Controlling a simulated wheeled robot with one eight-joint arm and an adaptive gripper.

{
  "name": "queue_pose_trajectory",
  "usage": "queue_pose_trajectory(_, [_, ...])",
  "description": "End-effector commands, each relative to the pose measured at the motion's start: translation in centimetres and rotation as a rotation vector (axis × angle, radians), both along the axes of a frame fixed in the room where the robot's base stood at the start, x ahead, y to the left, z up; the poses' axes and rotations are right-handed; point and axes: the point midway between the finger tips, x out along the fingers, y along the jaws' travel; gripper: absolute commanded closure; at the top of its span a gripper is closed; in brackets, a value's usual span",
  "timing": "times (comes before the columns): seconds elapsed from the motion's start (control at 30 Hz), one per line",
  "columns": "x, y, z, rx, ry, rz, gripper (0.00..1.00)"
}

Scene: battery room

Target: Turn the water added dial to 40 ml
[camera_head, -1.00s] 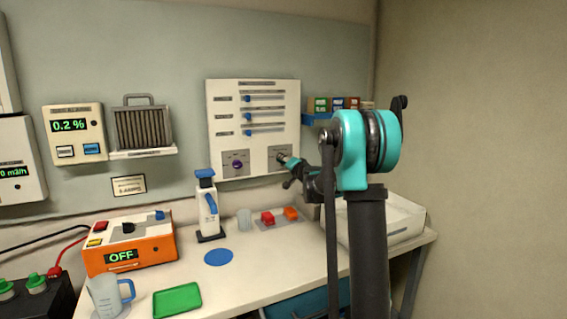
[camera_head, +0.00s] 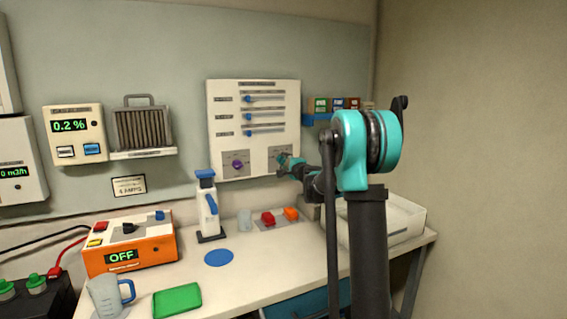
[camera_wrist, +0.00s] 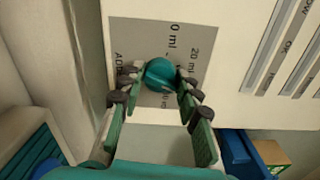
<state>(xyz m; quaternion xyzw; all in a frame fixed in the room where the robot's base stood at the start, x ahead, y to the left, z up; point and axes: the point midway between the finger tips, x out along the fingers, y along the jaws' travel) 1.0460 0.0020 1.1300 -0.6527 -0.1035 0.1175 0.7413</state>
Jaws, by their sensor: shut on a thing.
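The white wall panel (camera_head: 226,104) carries sliders above and two grey dial plates below. A purple dial (camera_head: 237,165) sits on the left plate. My gripper (camera_head: 284,160) is at the right plate and hides most of it in the head view. In the wrist view a teal dial (camera_wrist: 160,74) stands on a grey plate (camera_wrist: 150,34) printed with "0 ml", "20 ml" and partly hidden lettering. My gripper (camera_wrist: 158,82) is shut on this dial, one finger on each side. The dial's exact pointing is hard to read.
Blue sliders (camera_head: 247,99) sit just above the dials. A blue shelf (camera_head: 312,119) with small boxes is right of the panel. Below, the bench (camera_head: 240,275) holds a white and blue dispenser (camera_head: 207,207), an orange unit (camera_head: 130,247) and a white tray (camera_head: 405,222).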

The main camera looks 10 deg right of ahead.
Motion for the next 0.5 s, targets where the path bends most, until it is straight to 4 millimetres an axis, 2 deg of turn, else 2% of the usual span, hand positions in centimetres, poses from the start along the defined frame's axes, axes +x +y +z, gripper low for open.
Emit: queue_pose_trajectory(0.5, [-0.03,-0.08,-0.03,0.046,0.015,-0.001,0.96])
